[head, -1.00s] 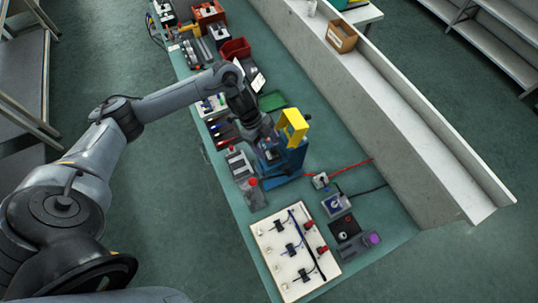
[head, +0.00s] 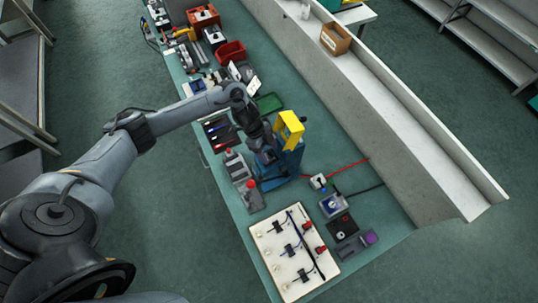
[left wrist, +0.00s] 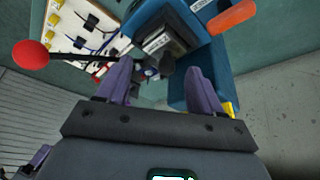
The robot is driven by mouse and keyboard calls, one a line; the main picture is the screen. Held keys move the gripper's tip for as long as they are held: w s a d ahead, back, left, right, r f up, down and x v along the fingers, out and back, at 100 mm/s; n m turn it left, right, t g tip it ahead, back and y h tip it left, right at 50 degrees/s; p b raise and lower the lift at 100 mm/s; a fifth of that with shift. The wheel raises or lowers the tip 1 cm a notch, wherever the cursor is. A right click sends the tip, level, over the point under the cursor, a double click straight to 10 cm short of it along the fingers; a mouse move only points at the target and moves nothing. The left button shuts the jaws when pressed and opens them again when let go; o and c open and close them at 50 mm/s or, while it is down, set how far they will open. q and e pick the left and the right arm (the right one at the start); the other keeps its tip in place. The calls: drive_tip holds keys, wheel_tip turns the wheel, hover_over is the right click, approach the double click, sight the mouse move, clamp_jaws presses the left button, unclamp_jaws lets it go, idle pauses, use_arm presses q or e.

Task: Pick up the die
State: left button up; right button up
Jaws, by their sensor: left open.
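A blue press (head: 290,160) with a yellow top (head: 289,127) stands on the green bench in the head view. My left gripper (head: 268,160) is at its left front side, pointing down. In the left wrist view my left gripper (left wrist: 160,85) is open, with its two purple fingers spread. Beyond the fingertips is a grey metal block (left wrist: 157,41) with a label, set in the blue press body (left wrist: 196,60); it may be the die, but I cannot tell for sure. A dark part lies between the fingertips. My right gripper is out of view.
A red ball-ended lever (left wrist: 30,54) sticks out left of the fingers, and an orange handle (left wrist: 232,16) is at upper right. A white board with wired parts (head: 272,242) lies at the bench's near end. A concrete ledge (head: 380,110) runs along the right.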

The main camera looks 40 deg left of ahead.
sight(269, 156)
use_arm(q)
drive_tip(key=shift+x, duration=1.15)
drive_tip(key=shift+c, duration=0.4)
drive_tip(key=c, duration=1)
